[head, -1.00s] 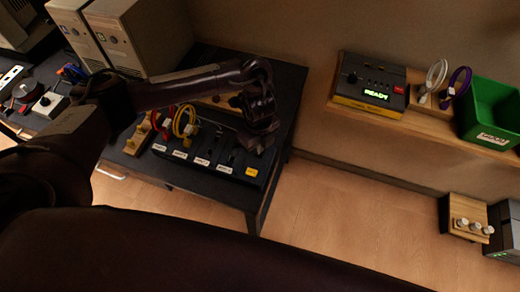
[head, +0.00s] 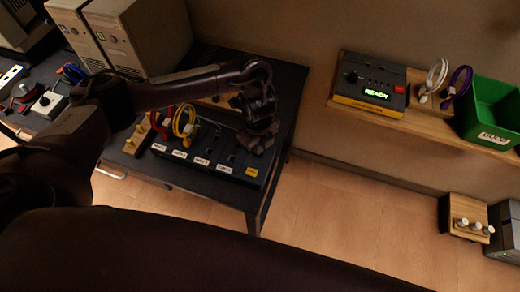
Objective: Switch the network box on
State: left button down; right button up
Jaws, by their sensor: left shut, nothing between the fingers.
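A long black box (head: 209,158) lies on the dark table, with a row of white labels along its front edge and a yellow label at its right end. I take it to be the network box. Red and yellow cables rise from its left part, and slots or switches show in its middle. My left gripper (head: 257,146) is shut and empty, over the right end of the box just behind the yellow label. It hides that part of the top, and I cannot tell whether it touches. My right gripper is not in view.
Beige computer cases (head: 143,35) stand behind my left arm. A wooden wall shelf (head: 421,119) at right holds a black and yellow device (head: 370,84) reading READY, white and purple cables and a green bin (head: 488,110). The floor between table and shelf is clear.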

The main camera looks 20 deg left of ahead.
pick_arm(q)
jog(key=shift+f+b, duration=0.5)
jog(key=shift+f, duration=0.25)
jog(key=shift+s+r, duration=0.1)
notch_tip(320, 180, up, 7)
jog(key=p, duration=0.6)
jog(key=shift+p, duration=0.4)
dwell(0.5)
